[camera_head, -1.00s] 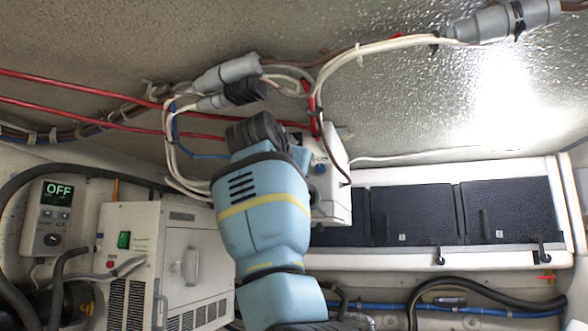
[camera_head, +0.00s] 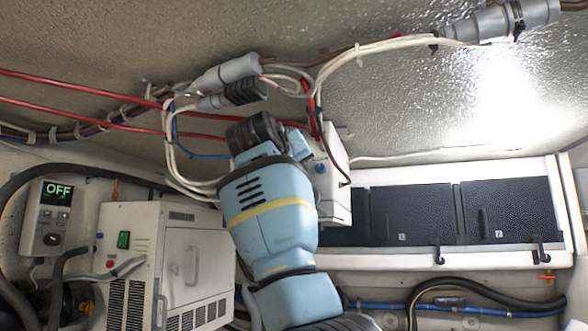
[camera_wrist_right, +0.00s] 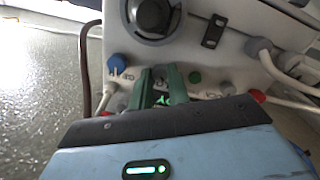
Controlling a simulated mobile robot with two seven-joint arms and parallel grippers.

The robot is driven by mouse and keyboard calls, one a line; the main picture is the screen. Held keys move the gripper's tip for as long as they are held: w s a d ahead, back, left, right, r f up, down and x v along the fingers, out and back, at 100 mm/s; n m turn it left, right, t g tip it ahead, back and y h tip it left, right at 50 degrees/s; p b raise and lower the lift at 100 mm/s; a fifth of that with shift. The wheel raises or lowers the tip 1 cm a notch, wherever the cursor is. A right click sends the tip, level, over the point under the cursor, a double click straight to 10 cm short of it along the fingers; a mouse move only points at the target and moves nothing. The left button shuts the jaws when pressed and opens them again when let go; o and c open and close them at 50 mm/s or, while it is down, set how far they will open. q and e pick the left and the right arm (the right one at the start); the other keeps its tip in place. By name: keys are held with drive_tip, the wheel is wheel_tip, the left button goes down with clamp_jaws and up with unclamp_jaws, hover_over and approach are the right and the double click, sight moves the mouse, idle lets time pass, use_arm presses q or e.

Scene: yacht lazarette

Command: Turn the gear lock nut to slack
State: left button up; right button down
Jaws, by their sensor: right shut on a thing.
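A white box (camera_head: 333,180) hangs under the ceiling, partly covered by my right arm in the head view. That part, apparently the gear lock nut, is almost fully hidden by the fingers. In the head view the fingertips are hidden behind my wrist. My left gripper is not in view.
Grey connectors (camera_head: 227,73) and loose white cables hang close to my right wrist. Red cables (camera_head: 90,83) run along the ceiling. A white cabinet unit (camera_head: 190,265) stands at lower left, with a controller (camera_head: 50,215) reading OFF. Dark panels (camera_head: 412,213) line the right.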

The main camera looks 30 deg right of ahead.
drive_tip(key=n, duration=1)
drive_tip(key=shift+n, duration=0.6)
drive_tip(key=c, duration=1.3)
unclamp_jaws()
drive_tip(key=shift+c, duration=0.2)
drive_tip(key=v, duration=0.8)
